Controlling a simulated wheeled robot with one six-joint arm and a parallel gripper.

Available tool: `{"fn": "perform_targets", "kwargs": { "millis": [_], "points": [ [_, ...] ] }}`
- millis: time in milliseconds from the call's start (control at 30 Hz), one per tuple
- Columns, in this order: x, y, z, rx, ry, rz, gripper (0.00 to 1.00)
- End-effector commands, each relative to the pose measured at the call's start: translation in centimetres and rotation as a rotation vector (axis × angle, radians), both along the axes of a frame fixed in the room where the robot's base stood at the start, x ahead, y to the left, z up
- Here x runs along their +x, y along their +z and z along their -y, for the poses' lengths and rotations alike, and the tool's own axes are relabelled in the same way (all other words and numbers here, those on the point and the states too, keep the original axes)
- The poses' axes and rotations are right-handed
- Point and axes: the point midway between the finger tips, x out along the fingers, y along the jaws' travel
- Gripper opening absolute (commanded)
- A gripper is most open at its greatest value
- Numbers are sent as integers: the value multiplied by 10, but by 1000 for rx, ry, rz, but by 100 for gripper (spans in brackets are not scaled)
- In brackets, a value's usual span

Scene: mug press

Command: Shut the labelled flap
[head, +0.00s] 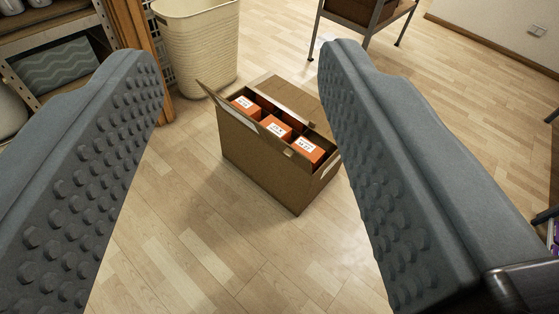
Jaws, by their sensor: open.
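An open brown cardboard box (262,165) stands on the floor between my fingers, some way beyond them. One flap (210,97) on its left side sticks up and leans outward; a pale patch that may be a label (234,116) shows near it. Another pale patch (328,169) is on the right end. My gripper (240,58) is wide open and empty, with its studded grey fingers at both sides, touching nothing. The right finger overlaps the box's right edge in view.
Several orange cartons (276,127) with white labels sit inside the box. A cream basket (196,45) stands behind it at the left, next to a wooden shelf unit (140,40). A metal-legged stand (362,22) is at the back. The wooden floor (190,240) in front is clear.

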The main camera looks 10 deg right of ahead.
Motion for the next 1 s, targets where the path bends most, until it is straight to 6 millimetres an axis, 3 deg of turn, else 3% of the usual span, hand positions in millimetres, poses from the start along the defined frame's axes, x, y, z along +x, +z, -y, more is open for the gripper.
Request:
{"fn": "perform_targets", "kwargs": {
  "millis": [33, 233, 600, 1000],
  "points": [
    [13, -13, -1, -39, 5, -45, 37],
    [58, -67, 0, -234, 29, -229, 0],
    [120, -168, 7, -608, 98, -548, 0],
    [168, -268, 22, -1038, 202, -842, 0]
  ]
}}
